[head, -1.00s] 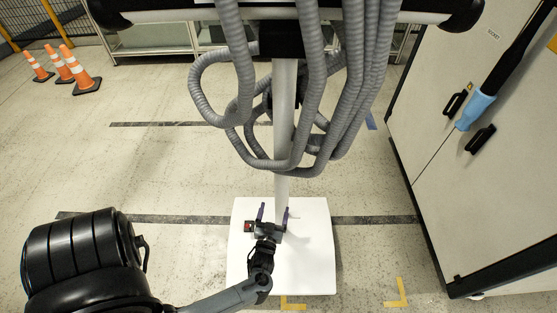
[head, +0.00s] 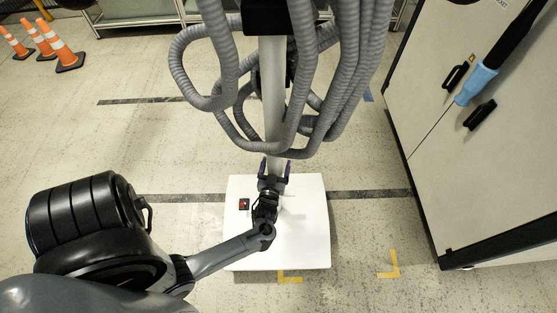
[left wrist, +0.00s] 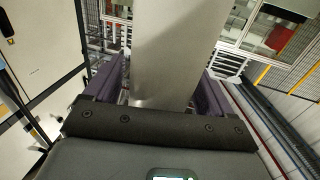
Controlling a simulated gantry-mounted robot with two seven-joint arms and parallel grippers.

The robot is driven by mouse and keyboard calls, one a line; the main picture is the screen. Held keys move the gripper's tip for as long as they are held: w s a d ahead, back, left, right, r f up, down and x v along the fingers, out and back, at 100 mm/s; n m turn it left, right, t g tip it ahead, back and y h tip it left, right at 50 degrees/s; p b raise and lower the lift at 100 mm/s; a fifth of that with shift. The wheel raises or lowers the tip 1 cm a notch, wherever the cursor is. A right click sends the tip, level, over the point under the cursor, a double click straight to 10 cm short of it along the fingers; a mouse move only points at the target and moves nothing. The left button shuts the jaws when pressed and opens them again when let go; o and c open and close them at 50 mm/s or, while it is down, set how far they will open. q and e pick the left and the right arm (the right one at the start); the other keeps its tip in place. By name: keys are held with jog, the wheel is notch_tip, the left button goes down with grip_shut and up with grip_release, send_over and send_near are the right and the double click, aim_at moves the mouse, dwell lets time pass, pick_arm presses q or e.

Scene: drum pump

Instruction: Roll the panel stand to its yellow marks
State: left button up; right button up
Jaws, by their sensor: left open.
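The panel stand has a white base plate (head: 305,235), a pale upright post (head: 273,95) and thick grey hoses (head: 207,50) hanging at its top. Two yellow corner marks lie on the floor: one (head: 288,279) at the base's front edge, the other (head: 391,266) to the right, clear of the base. My left gripper (head: 275,166) is open, low over the base, with its fingers either side of the post. In the left wrist view the post (left wrist: 176,50) stands between the purple fingers, with no clear grip on it. The stand's top is out of view.
A tall cabinet (head: 430,120) stands at the right, with a dark bar with a light blue sleeve (head: 475,86) in front of it. Orange cones (head: 62,50) stand at the far left. A small box with a red button (head: 244,204) is on the base. Floor between the marks is clear.

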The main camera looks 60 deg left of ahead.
pick_arm(q)
jog(key=shift+w+a, duration=0.15)
jog(key=shift+a, duration=0.05)
jog(key=c, duration=1.4)
jog(key=shift+d+f, duration=0.1)
